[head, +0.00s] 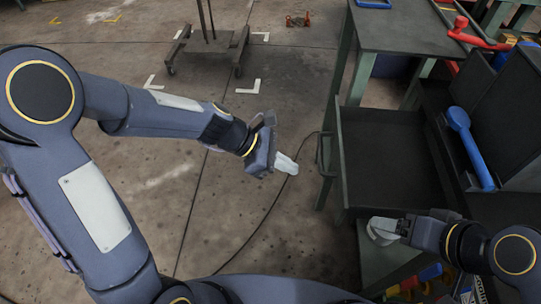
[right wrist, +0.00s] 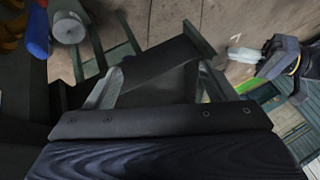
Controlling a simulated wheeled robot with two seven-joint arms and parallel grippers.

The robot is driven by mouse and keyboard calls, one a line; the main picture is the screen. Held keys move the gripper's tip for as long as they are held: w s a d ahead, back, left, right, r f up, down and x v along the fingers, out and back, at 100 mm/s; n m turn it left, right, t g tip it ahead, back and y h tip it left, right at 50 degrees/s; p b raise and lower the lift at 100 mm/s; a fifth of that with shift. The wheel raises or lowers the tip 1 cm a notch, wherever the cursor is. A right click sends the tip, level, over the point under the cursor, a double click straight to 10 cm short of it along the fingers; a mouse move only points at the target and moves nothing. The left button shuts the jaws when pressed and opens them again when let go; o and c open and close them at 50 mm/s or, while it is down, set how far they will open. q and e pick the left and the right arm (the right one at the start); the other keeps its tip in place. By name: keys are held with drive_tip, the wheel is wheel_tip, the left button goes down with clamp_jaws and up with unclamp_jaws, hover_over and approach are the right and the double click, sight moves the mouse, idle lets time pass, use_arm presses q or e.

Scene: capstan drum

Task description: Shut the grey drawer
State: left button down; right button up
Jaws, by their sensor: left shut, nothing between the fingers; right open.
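The grey drawer (head: 392,165) stands pulled out to the left from the dark bench at the right of the head view. Its inside looks empty. Its front panel with a dark handle (head: 324,152) faces left. My left gripper (head: 288,165) is shut and empty, in the air left of the handle, with a gap between them in the picture. It also shows at the upper right of the right wrist view (right wrist: 240,54). My right gripper (head: 384,231) is open and empty beside the drawer's near side; whether it touches the drawer I cannot tell.
A blue-handled tool (head: 472,150) lies on the dark surface right of the drawer. A green-legged table (head: 400,28) stands behind it. Coloured items lie low at the front right. A wheeled stand (head: 208,45) is far back. A thin cable (head: 268,212) crosses the open floor.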

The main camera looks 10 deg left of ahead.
use_arm(q)
drive_tip(key=shift+w+d+r+p, duration=0.1)
drive_tip(key=shift+d+r+p, duration=0.05)
drive_tip(key=shift+d, duration=0.9)
drive_tip(key=shift+d+r+p, duration=0.15)
drive_tip(key=shift+d, duration=0.9)
drive_tip(key=p, duration=0.7)
approach(403, 183)
drive_tip(key=d, duration=0.2)
drive_tip(key=d+f, duration=0.1)
drive_tip(key=d, duration=0.4)
drive_tip(key=shift+w+d+f, duration=0.1)
drive_tip(key=shift+w+f, duration=0.15)
drive_tip(key=shift+f, duration=0.15)
drive_tip(key=shift+d, duration=0.2)
